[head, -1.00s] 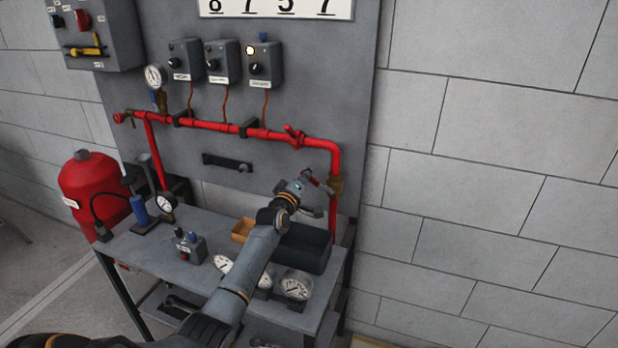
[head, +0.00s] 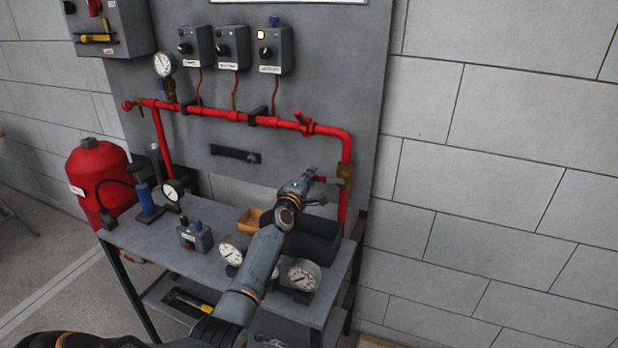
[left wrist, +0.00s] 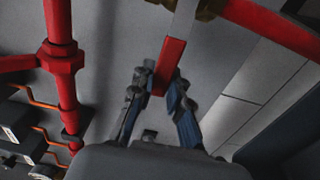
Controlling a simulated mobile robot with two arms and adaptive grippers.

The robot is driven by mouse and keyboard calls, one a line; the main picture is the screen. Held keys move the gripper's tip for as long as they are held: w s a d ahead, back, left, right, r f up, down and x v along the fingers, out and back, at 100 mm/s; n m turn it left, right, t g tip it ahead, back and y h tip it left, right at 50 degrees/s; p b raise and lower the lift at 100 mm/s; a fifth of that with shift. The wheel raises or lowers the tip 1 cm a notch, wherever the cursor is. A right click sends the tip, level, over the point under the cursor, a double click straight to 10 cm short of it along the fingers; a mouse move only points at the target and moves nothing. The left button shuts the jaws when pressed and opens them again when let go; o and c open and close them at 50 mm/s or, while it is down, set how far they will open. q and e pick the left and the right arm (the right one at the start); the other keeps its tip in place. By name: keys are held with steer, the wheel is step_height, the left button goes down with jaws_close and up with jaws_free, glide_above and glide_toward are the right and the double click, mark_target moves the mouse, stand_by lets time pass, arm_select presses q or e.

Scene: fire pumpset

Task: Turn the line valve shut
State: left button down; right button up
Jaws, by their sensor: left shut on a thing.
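The line valve has a brass body (head: 345,174) on the vertical red pipe at the right side of the panel. Its red lever (head: 322,180) sticks out to the left, roughly level in the head view. My left gripper (head: 312,181) reaches over the bench to this lever. In the left wrist view the red lever grip (left wrist: 170,66) sits between the two fingers of my left gripper (left wrist: 161,82), which are shut on it. The lever's bare metal shank runs up to the brass body (left wrist: 205,8). My right gripper is not in view.
A dark bin (head: 318,246) stands on the bench just below my left gripper, with gauges (head: 304,274) in front. A red pipe (head: 225,115) with a red fitting (head: 304,123) runs above. Control boxes (head: 276,50) hang higher. The wall at right is clear.

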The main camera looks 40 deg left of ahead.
arm_select(q)
steer(key=shift+d, duration=0.15)
steer(key=c, duration=1.3)
jaws_free()
steer(key=shift+d+r, duration=0.1)
steer(key=shift+d, duration=0.05)
steer(key=shift+o, duration=0.2)
steer(key=v, duration=1.2)
